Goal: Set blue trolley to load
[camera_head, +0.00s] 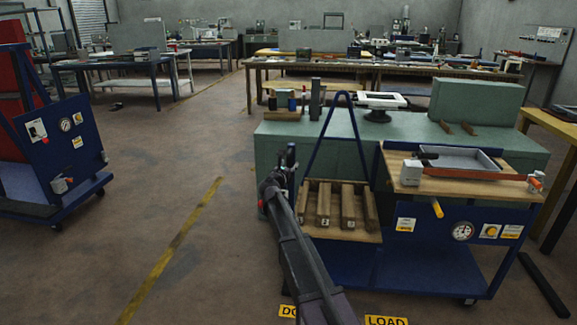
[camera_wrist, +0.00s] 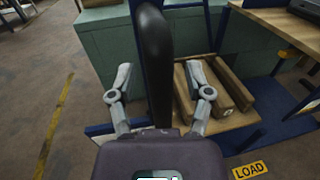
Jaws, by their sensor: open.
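The blue trolley (camera_head: 417,265) stands at the right in the head view, with a wooden top, a gauge and an A-shaped blue frame (camera_head: 357,130) at its left end. My gripper (camera_head: 284,170) is just left of that frame. In the wrist view my gripper (camera_wrist: 161,88) is open, its two fingers apart on either side of a thick dark upright bar (camera_wrist: 153,55). I cannot tell whether the bar touches them. A yellow LOAD label (camera_head: 386,321) lies on the floor in front of the trolley; it also shows in the wrist view (camera_wrist: 249,170).
Wooden blocks (camera_head: 347,207) sit on the trolley's lower shelf, and a grey tray (camera_head: 462,161) on its top. A green bench (camera_head: 280,144) stands close behind. Another yellow label (camera_head: 288,311) is partly hidden by my arm. Another blue trolley (camera_head: 60,150) stands left. Floor between is clear.

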